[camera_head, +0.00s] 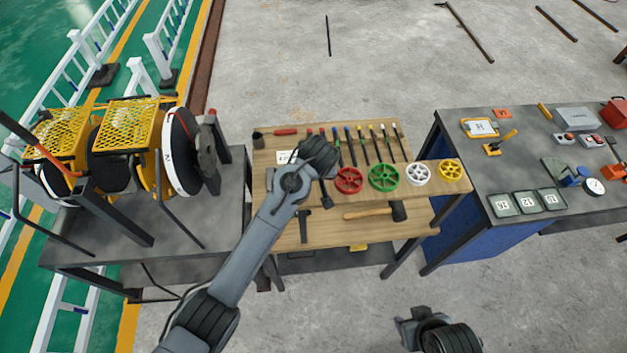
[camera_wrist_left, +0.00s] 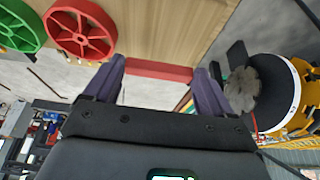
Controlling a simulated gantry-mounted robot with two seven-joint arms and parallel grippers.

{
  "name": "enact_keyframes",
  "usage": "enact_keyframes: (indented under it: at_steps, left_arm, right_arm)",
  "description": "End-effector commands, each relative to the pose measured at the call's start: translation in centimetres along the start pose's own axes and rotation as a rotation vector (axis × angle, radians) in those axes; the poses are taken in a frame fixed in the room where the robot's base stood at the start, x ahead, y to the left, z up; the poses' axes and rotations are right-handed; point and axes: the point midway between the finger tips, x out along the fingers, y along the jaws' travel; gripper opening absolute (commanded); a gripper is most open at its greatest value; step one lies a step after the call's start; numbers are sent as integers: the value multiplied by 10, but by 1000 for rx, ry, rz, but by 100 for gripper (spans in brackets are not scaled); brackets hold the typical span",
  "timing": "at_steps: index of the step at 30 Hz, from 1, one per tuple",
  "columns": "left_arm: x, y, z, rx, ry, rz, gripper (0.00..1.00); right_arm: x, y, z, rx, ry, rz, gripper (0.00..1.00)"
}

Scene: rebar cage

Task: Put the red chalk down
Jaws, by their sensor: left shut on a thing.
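The red chalk (camera_wrist_left: 158,71) shows in the left wrist view as a red bar between the two fingers of my left gripper (camera_wrist_left: 157,80), which is shut on it. Pale wood of the tool bench (camera_wrist_left: 185,30) lies beyond it. In the head view my left wrist is over the bench, left of the red handwheel (camera_head: 348,180). The fingers and the chalk are hidden there by the wrist, and I cannot tell whether the chalk touches the wood. My right gripper (camera_head: 408,328) is only partly visible at the bottom, away from the benches; its jaws are unclear.
Green (camera_head: 383,177), white (camera_head: 418,174) and yellow (camera_head: 450,169) handwheels sit right of the red one. Several slim tools line the bench's back, with a red-handled item (camera_head: 286,132) at its left. A hammer (camera_head: 396,211) lies below.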

Motion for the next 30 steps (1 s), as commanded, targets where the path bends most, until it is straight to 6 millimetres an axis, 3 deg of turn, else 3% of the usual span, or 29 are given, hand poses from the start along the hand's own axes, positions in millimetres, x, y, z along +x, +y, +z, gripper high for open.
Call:
enact_keyframes:
  at_steps: [13,26,27,30]
  left_arm:
    - [36,-2,14,1,0,-1,60]
    - [42,-1,16,0,1,0,60]
    - [41,-1,16,0,1,0,89]
    - [41,-1,16,0,1,0,100]
  right_arm:
    - [-13,-1,-4,7,0,-6,43]
    - [-11,0,-3,3,-1,-3,43]
    - [-12,0,-3,2,-2,-2,43]
    - [-12,1,-3,-1,-2,1,43]
